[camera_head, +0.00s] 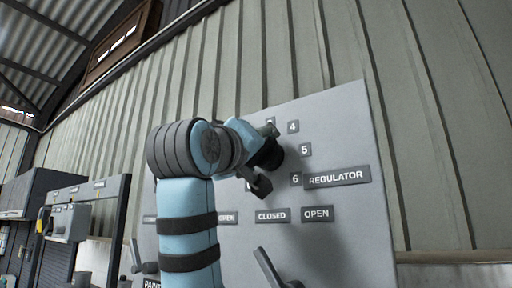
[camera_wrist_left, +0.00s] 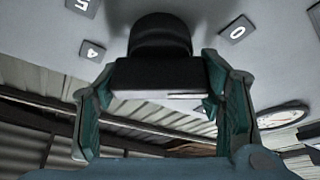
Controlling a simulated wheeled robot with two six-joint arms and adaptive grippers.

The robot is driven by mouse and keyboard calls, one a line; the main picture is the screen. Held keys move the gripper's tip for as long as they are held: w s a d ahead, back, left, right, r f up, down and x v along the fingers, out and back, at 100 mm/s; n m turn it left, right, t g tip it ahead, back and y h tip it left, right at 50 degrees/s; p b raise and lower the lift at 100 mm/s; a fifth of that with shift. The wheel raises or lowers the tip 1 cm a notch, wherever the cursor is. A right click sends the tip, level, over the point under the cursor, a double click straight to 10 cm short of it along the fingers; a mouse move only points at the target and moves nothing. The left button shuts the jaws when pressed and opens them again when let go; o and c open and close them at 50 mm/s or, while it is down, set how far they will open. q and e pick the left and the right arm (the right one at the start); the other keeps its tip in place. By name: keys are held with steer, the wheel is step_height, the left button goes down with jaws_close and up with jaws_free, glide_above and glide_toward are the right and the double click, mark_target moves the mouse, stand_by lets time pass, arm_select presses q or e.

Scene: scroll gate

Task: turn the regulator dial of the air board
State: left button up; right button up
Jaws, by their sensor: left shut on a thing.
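The regulator dial (camera_head: 272,154) is a black knob on the grey air board (camera_head: 345,125). My left gripper (camera_head: 262,160) reaches it from the left and hides much of it and some number plates. In the left wrist view the dial (camera_wrist_left: 160,38) has a round base and a black block-shaped grip with a short white line on its edge. The two teal fingers of my left gripper (camera_wrist_left: 158,78) stand on either side of this grip, shut on it. Plates 4, 5 and 6 and the REGULATOR label (camera_head: 337,177) show right of the dial. My right gripper is out of view.
Below the dial are CLOSED and OPEN labels (camera_head: 317,214) and a dark lever (camera_head: 270,268). Another lever (camera_head: 142,262) is partly behind my arm. Dark cabinets (camera_head: 85,220) stand at left by the corrugated wall.

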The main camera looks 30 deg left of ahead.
arm_select(q)
steer(key=shift+f+n+y, duration=0.1)
steer(key=shift+n+y, duration=0.3)
steer(key=shift+n, duration=0.9)
steer(key=shift+g, duration=0.3)
steer(key=o, duration=1.1)
steer(key=shift+c, duration=0.2)
steer(key=shift+o, duration=0.4)
steer(key=shift+w, duration=0.2)
steer(key=shift+s, duration=0.3)
steer(key=v, duration=1.1)
steer(key=shift+s+d+f, duration=0.15)
steer(key=shift+s+d, duration=0.05)
steer(key=shift+s, duration=0.05)
